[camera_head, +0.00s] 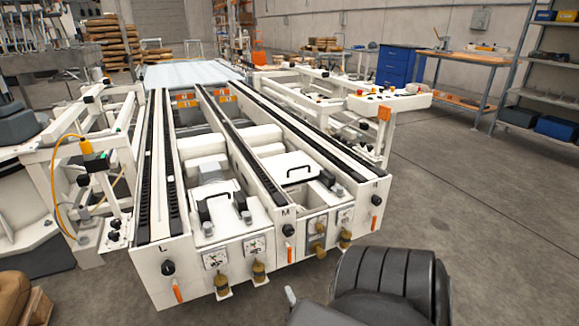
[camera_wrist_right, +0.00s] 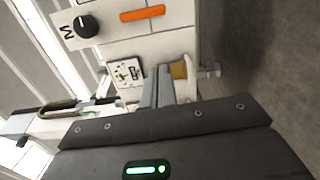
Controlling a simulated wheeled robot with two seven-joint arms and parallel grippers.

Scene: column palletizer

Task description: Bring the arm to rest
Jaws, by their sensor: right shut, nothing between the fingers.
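My right arm (camera_head: 385,285) comes in at the bottom right of the head view, its dark ribbed links low in front of the machine. The grey tip of my right gripper (camera_head: 291,296) shows at its left end. In the right wrist view the two grey fingers of my right gripper (camera_wrist_right: 158,90) are together with nothing between them. They appear in front of the machine's front face, beside a brass fitting (camera_wrist_right: 178,70); I cannot tell if they touch it. My left gripper is in neither view.
The white machine (camera_head: 265,213) with long black rails fills the middle. Its front carries black knobs (camera_head: 168,268), orange handles (camera_head: 177,291) and brass fittings (camera_head: 259,271). Open floor (camera_head: 480,220) lies to the right, with a workbench (camera_head: 470,57) and shelves (camera_head: 545,95) behind.

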